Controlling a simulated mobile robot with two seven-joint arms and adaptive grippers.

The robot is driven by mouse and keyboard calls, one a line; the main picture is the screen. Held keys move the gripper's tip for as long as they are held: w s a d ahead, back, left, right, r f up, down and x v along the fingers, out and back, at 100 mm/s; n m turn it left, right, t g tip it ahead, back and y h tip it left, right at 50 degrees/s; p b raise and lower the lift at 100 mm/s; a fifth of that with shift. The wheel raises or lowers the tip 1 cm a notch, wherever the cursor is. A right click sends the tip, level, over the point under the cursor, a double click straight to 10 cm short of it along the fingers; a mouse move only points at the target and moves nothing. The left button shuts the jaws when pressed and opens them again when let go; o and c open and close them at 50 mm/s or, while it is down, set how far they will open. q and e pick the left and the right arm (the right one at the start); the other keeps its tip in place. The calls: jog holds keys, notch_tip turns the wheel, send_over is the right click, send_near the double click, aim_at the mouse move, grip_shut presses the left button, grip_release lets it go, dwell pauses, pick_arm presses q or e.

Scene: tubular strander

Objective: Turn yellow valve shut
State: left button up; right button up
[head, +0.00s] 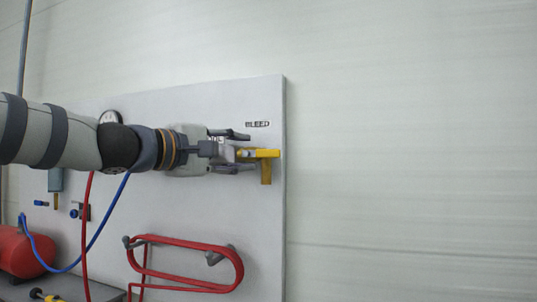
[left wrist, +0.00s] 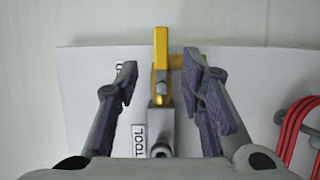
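The yellow valve (head: 266,172) is on the right edge of the grey-white panel, with a bar pointing right and a part hanging down. In the left wrist view its yellow handle (left wrist: 161,60) stands beyond a grey metal body (left wrist: 160,125), with a short yellow stub to the right. My left gripper (head: 243,152) reaches in from the left. Its fingers are spread, one above and one below the valve body in the head view. In the left wrist view both fingers (left wrist: 162,80) stand clear of the valve on either side. My right gripper is out of view.
The panel (head: 210,105) carries a BLEED label (head: 257,124) above the valve. A TOOL label (left wrist: 139,140) shows beside the body. A coiled red hose (head: 190,243) hangs below. A red tank (head: 20,250) and a blue hose (head: 90,243) are at lower left. The right side is bare wall.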

aim_at(267, 153)
pick_arm(q)
jog(key=x, duration=0.8)
jog(key=shift+w+d, duration=0.2)
jog(key=shift+d, duration=0.15)
jog(key=shift+c, duration=0.6)
grip_shut()
